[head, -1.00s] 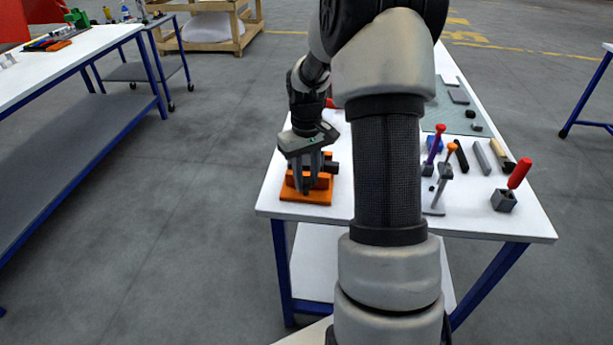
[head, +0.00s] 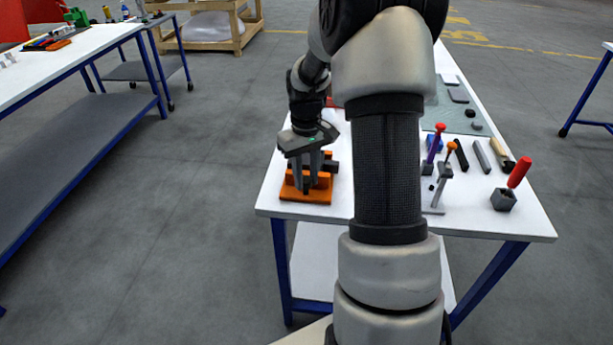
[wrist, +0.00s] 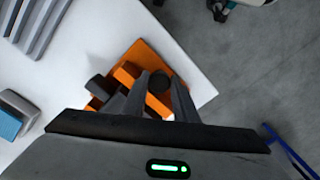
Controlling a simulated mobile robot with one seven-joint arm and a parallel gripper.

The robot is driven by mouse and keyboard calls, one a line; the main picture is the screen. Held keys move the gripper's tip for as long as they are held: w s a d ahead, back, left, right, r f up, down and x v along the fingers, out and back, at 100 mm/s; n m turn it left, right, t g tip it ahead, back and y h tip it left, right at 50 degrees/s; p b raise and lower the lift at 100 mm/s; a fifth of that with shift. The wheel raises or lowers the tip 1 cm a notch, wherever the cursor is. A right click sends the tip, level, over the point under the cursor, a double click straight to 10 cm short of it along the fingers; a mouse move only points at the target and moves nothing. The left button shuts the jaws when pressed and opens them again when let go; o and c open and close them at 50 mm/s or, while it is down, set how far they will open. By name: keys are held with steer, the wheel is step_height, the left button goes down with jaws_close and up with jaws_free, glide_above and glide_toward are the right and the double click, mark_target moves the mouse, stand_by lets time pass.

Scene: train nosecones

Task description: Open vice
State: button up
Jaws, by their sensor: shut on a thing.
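The vice (head: 305,195) is orange with dark parts and sits on the near left corner of the white table. It also shows in the wrist view (wrist: 133,75), near the table's corner. My gripper (head: 309,188) points down over the vice, with its fingers around a dark part of it. In the wrist view, a round dark knob (wrist: 161,80) shows between the fingertips of my gripper (wrist: 160,84). My gripper is shut on this knob. The fingers hide part of the vice, and how far its jaws stand apart is too small to tell.
On the right of the white table (head: 470,224) lie several tools, among them a red-handled one in a grey block (head: 504,200) and a purple one (head: 434,148). My arm hides the table's middle. Another table (head: 60,60) stands at the left, with clear floor between.

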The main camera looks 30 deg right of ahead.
steer(key=shift+w+r, duration=0.2)
steer(key=shift+w, duration=0.15)
steer(key=o, duration=1.1)
steer(key=shift+c, duration=0.2)
steer(key=shift+d, duration=0.15)
steer(key=shift+f, duration=0.1)
